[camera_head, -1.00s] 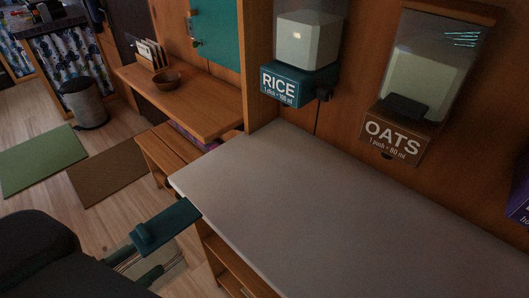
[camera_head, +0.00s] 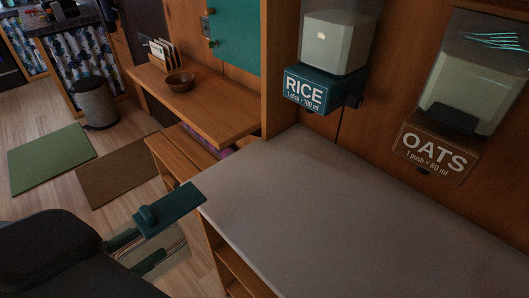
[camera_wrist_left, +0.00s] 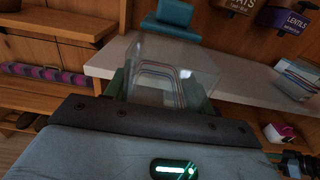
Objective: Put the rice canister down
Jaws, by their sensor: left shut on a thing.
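The rice canister (camera_head: 182,205) is a clear box with a teal lid and a small knob on it. My left gripper (camera_head: 148,250) is shut on it. In the head view it is at the lower left, beside the near left corner of the grey countertop (camera_head: 300,200). The wrist view shows the clear canister (camera_wrist_left: 165,62) between the fingers, with the teal lid at its far end. It looks empty. In the wrist view the pale countertop edge (camera_wrist_left: 240,80) shows behind it.
A teal RICE dispenser (camera_head: 305,92) and a brown OATS dispenser (camera_head: 435,150) hang on the wall above the countertop. The countertop's visible part is clear in the head view. A wooden desk with a bowl (camera_head: 180,81) stands to the left.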

